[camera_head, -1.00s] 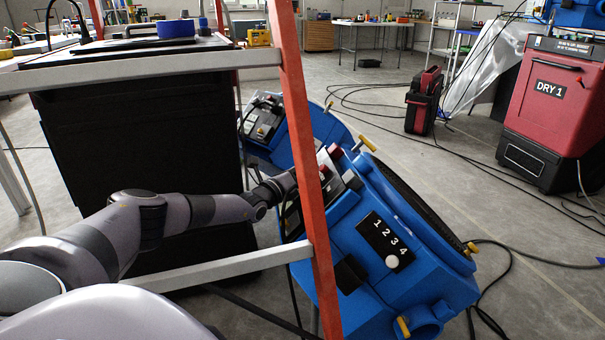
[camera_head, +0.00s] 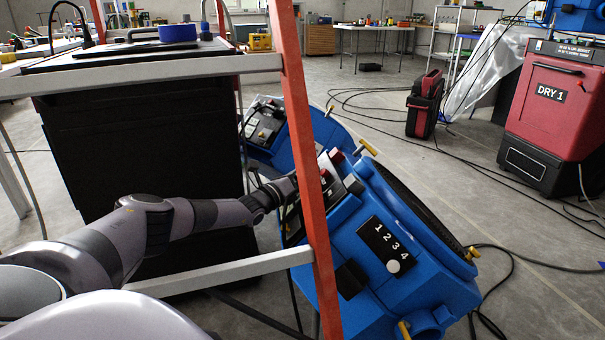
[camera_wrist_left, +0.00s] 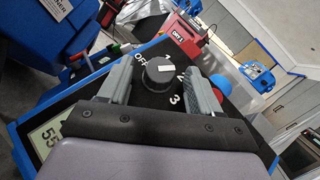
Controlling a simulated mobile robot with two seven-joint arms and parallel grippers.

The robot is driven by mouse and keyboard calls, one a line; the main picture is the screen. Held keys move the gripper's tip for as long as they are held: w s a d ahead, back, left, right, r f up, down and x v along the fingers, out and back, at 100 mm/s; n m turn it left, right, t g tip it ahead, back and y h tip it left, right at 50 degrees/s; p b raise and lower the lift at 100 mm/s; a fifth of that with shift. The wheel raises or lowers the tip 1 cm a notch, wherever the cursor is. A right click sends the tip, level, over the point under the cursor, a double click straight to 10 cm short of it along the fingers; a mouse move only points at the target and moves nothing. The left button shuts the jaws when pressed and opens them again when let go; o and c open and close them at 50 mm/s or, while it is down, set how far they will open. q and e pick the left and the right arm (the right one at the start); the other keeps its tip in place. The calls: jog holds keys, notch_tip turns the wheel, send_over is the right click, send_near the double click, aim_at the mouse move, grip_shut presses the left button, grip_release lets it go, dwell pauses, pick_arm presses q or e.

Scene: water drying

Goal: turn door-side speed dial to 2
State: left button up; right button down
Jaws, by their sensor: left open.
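In the left wrist view a round black speed dial (camera_wrist_left: 157,77) with a white mark sits on a dark panel (camera_wrist_left: 190,108) printed OFF, 1, 2, 3. The mark is on the dial's right part, toward the 1 and 2; I cannot tell exactly which number it points at. My left gripper (camera_wrist_left: 170,76) is open, one finger on each side of the dial, with no clear contact. In the head view my left arm reaches behind an orange ladder leg to the control panel of a blue fan (camera_head: 345,225); the gripper is mostly hidden there. My right gripper is not in view.
The orange ladder leg (camera_head: 308,150) and its grey rungs (camera_head: 220,272) stand around my left arm. A second blue fan (camera_head: 265,125) is behind. A red DRY 1 unit (camera_head: 550,95) stands right. Cables lie on the floor. A red-blue round knob (camera_wrist_left: 220,85) is beside the right finger.

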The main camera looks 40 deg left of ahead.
pick_arm(q)
jog(key=shift+s+p, duration=0.4)
jog(key=shift+s, duration=0.2)
jog(key=s, duration=0.1)
jog(key=s+p, duration=0.1)
jog(key=s, duration=0.1)
jog(key=s+p, duration=0.1)
jog(key=shift+s+f, duration=0.15)
jog(key=shift+f, duration=0.1)
jog(key=shift+s+f+p, duration=0.2)
jog(key=shift+s+p, duration=0.1)
jog(key=shift+s, duration=0.5)
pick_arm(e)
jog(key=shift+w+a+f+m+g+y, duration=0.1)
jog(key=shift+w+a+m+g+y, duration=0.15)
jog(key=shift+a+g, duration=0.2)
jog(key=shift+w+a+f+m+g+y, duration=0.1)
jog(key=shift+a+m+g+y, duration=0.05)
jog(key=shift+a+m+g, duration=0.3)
pick_arm(q)
jog(key=shift+r, duration=0.1)
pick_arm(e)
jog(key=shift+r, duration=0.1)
